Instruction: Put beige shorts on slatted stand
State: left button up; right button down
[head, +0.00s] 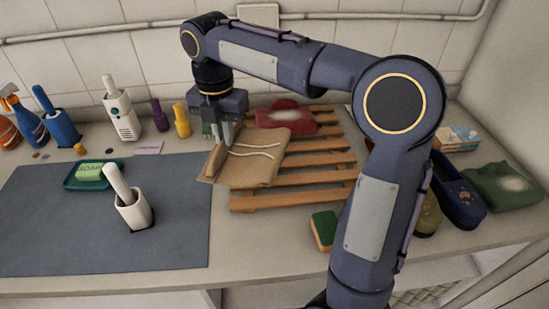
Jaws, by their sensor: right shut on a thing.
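The beige shorts (258,166) lie over the left part of the wooden slatted stand (308,174), with their left edge reaching past the slats. My right gripper (226,140) points down at the upper left of the shorts and is shut on them. A red folded cloth (287,116) lies at the back of the stand. My right arm arches over the stand and hides part of its right side. My left gripper is not in view.
A grey mat (60,220) holds a soap dish (72,182) and a white brush holder (135,212). Bottles stand along the back left. A sponge (323,230) sits in front of the stand. A blue shoe (460,195) and a green cloth (502,187) lie at right.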

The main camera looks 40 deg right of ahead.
aim_at(251, 132)
jog(key=d+f, duration=0.1)
jog(key=d, duration=0.1)
jog(key=d+f, duration=0.1)
jog(key=d, duration=0.1)
jog(key=d+f, duration=0.1)
jog(key=d, duration=0.1)
jog(key=shift+w+d+f, duration=0.1)
jog(key=shift+d, duration=0.3)
jog(key=d+f, duration=0.3)
jog(key=f, duration=0.1)
jog(key=shift+w+d+f, duration=0.1)
jog(key=shift+d+f, duration=0.25)
jog(key=shift+f, duration=0.05)
jog(key=shift+d+f, duration=0.15)
jog(key=shift+f, duration=0.75)
jog(key=shift+d+f, duration=0.15)
jog(key=shift+f, duration=0.75)
jog(key=shift+f, duration=0.2)
jog(key=c, duration=1.5)
grip_release()
jog(key=shift+r, duration=0.15)
